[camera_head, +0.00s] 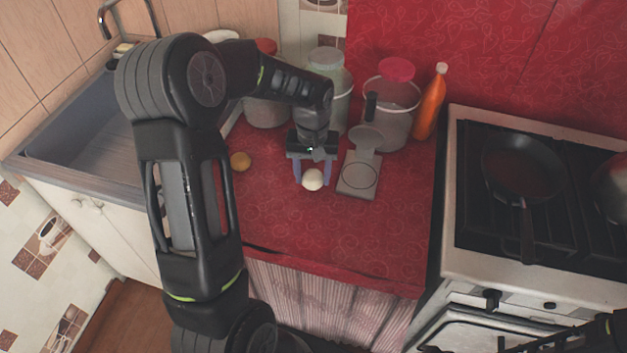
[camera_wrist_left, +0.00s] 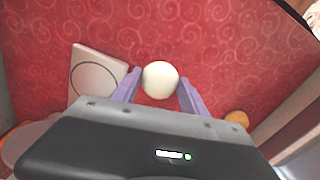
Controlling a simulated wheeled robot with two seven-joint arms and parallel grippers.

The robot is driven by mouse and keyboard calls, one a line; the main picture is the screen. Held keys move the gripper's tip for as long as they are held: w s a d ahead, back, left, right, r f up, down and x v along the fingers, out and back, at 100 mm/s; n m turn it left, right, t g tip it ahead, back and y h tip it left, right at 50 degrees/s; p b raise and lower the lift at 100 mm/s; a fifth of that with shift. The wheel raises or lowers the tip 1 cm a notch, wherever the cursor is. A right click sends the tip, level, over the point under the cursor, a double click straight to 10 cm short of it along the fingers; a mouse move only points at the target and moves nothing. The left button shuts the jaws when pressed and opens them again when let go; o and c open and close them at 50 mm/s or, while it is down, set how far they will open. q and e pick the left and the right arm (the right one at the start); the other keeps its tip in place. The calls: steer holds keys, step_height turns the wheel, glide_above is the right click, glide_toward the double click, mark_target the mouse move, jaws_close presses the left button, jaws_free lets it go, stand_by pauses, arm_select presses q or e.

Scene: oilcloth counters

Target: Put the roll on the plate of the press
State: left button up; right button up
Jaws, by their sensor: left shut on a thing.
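The roll (camera_head: 312,180) is a small cream-white ball. My left gripper (camera_head: 312,176) is shut on it, with a pale purple finger on each side. The roll also shows between the fingertips in the left wrist view (camera_wrist_left: 160,80). The press is grey and stands just right of the gripper in the head view. Its flat plate (camera_head: 358,178), marked with a circle, is bare. Its lid (camera_head: 367,138) is raised at the back, with a dark handle. The plate also shows left of the roll in the left wrist view (camera_wrist_left: 96,76).
A small brown ball (camera_head: 240,161) lies left of the gripper. Lidded jars (camera_head: 328,80) and an orange bottle (camera_head: 430,102) line the back. A sink (camera_head: 80,130) is at left, a stove with a pan (camera_head: 522,168) at right. The red counter's front (camera_head: 330,235) is clear.

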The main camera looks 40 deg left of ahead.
mark_target(313, 179)
arm_select(q)
steer(key=shift+f, duration=1.9)
steer(key=shift+f, duration=0.1)
steer(key=o, duration=1.3)
steer(key=shift+o, duration=0.2)
step_height(313, 179, up, 12)
steer(key=shift+o, duration=0.5)
